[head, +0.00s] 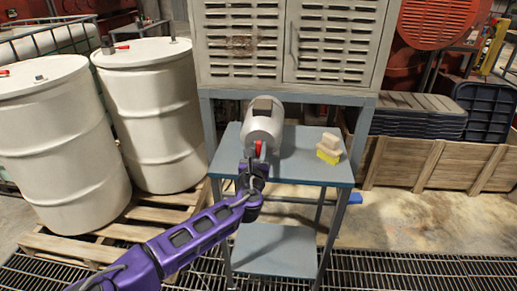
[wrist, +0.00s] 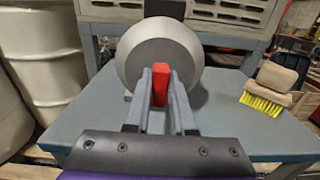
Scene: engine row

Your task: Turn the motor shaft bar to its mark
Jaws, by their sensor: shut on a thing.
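The motor is a light grey cylinder (head: 263,121) standing on a blue-grey table; its round face (wrist: 160,45) fills the upper middle of the wrist view. The red shaft bar (wrist: 160,78) is on the front of that face and also shows in the head view (head: 258,149). It looks near upright, leaning a little in the wrist view. My gripper (wrist: 160,92) is at the front of the motor, shut on the red bar, with its fingers partly covering it. I cannot make out the mark in either view.
A brush with yellow bristles (head: 328,157) lies on the table (head: 305,172), right of the motor. A grey louvred cabinet (head: 240,50) rises behind the table. White drums (head: 158,120) stand on pallets at left. A wooden crate (head: 440,165) is at right.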

